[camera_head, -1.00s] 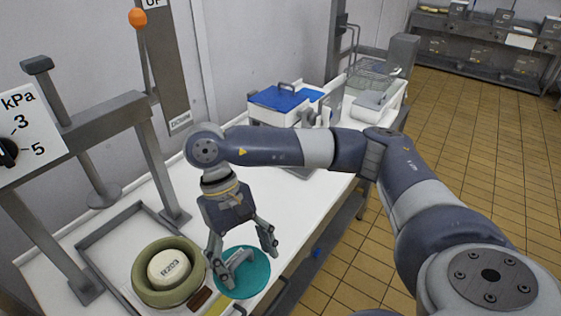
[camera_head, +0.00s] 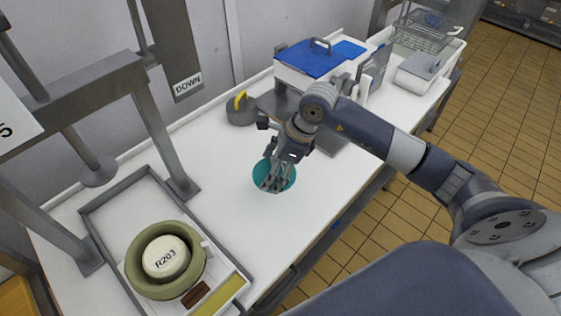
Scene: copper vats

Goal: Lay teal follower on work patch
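The teal follower (camera_head: 260,174) is a round teal disc at mid bench in the head view. My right gripper (camera_head: 272,183) points down over its middle, with its fingers close together around where the grey handle is. It appears shut on the handle, which the fingers mostly hide. I cannot tell whether the disc touches the white bench top (camera_head: 225,205) or hangs just above it. No marked work patch can be made out on the bench. My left gripper is out of view.
An olive ring (camera_head: 140,277) around a white R203 block (camera_head: 166,257) sits in a grey-framed tray (camera_head: 128,184) under the press. A grey weight with a yellow handle (camera_head: 240,108) and a blue-lidded box (camera_head: 310,60) stand behind. Bench around the disc is clear.

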